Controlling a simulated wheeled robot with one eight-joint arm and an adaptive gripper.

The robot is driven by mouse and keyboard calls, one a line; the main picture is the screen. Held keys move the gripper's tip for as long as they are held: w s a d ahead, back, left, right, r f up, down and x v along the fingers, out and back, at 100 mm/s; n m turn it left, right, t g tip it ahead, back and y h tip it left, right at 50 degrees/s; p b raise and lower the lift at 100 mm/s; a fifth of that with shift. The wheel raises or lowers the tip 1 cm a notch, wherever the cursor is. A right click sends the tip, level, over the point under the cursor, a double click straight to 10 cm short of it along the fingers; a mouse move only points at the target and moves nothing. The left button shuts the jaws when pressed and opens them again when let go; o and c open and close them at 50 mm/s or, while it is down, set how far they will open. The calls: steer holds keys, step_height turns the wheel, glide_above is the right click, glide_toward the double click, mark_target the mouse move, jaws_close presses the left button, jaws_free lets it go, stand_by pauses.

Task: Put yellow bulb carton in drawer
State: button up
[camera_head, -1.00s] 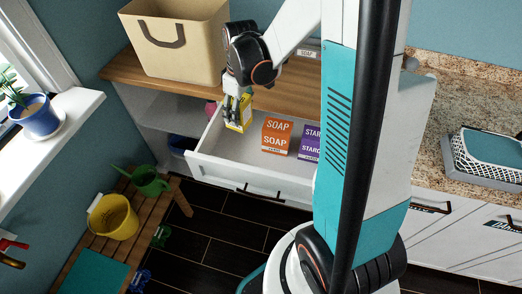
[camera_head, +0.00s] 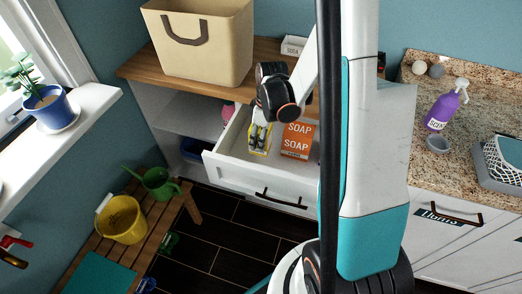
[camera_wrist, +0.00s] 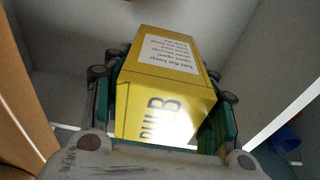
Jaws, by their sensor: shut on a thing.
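The yellow bulb carton (camera_wrist: 165,95) is between the two fingers of my gripper (camera_wrist: 160,110) in the wrist view, with a white label and dark "BULB" lettering. In the head view my gripper (camera_head: 261,128) is shut on the carton (camera_head: 258,148) inside the open white drawer (camera_head: 262,180), at its left end. The carton's base is low in the drawer; I cannot tell whether it touches the drawer floor. An orange soap box (camera_head: 297,142) stands in the drawer just right of the carton.
A beige basket (camera_head: 198,45) stands on the wooden top (camera_head: 140,68) above the drawer. A bench (camera_head: 165,225) with a yellow bucket (camera_head: 120,220) and a green watering can (camera_head: 160,183) is at the left. My arm column hides the drawer's right part.

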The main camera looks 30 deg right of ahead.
steer(key=shift+f+b, duration=0.9)
steer(key=shift+f, duration=1.8)
steer(key=shift+f, duration=0.2)
steer(key=o, duration=1.1)
steer(key=shift+r, duration=0.1)
steer(key=shift+c, duration=0.2)
steer(key=shift+r, duration=0.1)
steer(key=r+p, duration=0.1)
steer(key=r, duration=0.3)
steer(key=r+p, duration=0.2)
steer(key=r, duration=0.2)
steer(key=s+d+r+p, duration=0.1)
steer(key=r, duration=0.3)
steer(key=shift+s, duration=0.1)
